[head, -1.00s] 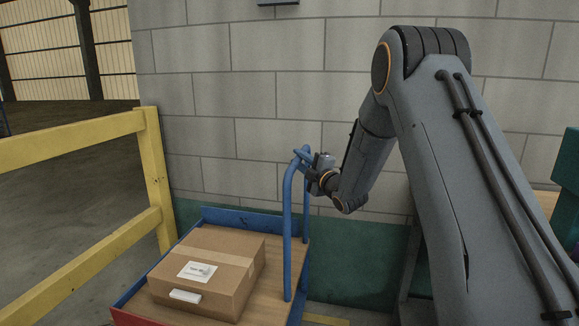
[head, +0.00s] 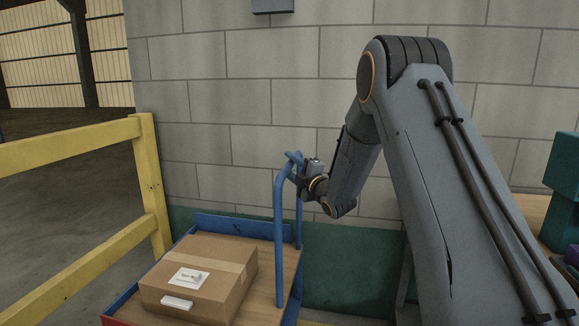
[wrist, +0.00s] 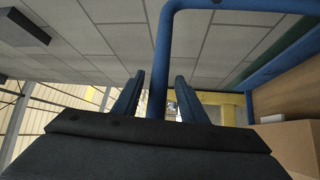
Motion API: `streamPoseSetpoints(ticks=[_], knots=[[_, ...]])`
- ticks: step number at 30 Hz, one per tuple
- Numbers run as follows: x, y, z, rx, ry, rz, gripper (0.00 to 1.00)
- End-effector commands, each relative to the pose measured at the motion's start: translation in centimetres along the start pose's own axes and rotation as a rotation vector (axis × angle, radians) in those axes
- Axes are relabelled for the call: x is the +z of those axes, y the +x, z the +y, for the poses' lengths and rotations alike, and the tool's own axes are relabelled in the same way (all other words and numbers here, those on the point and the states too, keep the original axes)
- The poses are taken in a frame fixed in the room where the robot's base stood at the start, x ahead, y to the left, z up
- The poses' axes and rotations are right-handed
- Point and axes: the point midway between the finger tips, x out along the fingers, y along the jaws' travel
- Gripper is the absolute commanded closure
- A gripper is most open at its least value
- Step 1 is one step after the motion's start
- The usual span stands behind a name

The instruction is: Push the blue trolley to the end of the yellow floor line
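The blue trolley (head: 287,310) stands at the bottom centre of the head view, by the block wall. Its wooden deck carries a taped brown carton (head: 205,270) with a white label. Its upright blue handle (head: 280,235) rises at the deck's right end and also fills the top of the wrist view (wrist: 158,60). My gripper (head: 298,177) is at the top of the handle. In the wrist view my two fingers (wrist: 158,95) stand on either side of a handle bar, with narrow gaps showing.
A yellow barrier (head: 152,185) stands left of the trolley, close to its far-left side. The grey block wall (head: 230,100) with a green lower band is behind it. A bench with teal bins (head: 563,190) is at the right edge. Open floor lies beyond the barrier.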

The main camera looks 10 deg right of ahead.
Motion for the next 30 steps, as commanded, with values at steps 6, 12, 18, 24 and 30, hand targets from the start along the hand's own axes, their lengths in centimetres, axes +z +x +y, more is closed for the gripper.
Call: streamPoseSetpoints(ticks=[6,12,18,24,30], knots=[[0.0,-1.9,0.0,-0.002,0.0,-0.001,0.61],[-0.1,-5.2,0.0,-0.002,0.001,-0.001,0.61],[-0.1,-7.3,0.0,-0.001,0.0,0.001,0.61],[-0.1,-7.8,0.0,0.0,0.0,0.002,0.61],[-0.1,-7.7,0.0,-0.003,0.002,0.0,0.61]])
